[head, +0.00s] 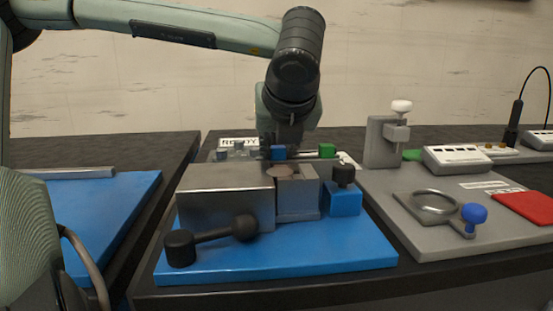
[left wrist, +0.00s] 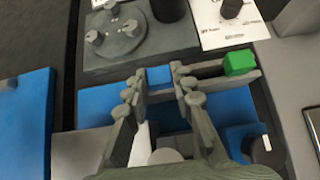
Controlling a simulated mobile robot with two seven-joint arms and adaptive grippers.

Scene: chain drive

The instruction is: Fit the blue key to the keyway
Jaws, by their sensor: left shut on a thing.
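The blue key (head: 278,153) is a small block at my left gripper (head: 285,150), behind the vise in the head view. In the left wrist view the blue key (left wrist: 160,76) sits between the fingertips of my left gripper (left wrist: 159,84), which is shut on it. The green key (head: 327,150) lies to the right of it, and also shows in the left wrist view (left wrist: 240,62). A grey vise (head: 225,195) holds a round-topped part (head: 284,172) between its jaws. I cannot make out the keyway. My right gripper is not in view.
The vise stands on a blue plate (head: 300,258), with a black-knobbed handle (head: 212,235) in front. A grey disc with small posts (left wrist: 125,40) stands beyond the gripper. A grey board (head: 400,220) with a ring fixture (head: 435,203) lies to the right.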

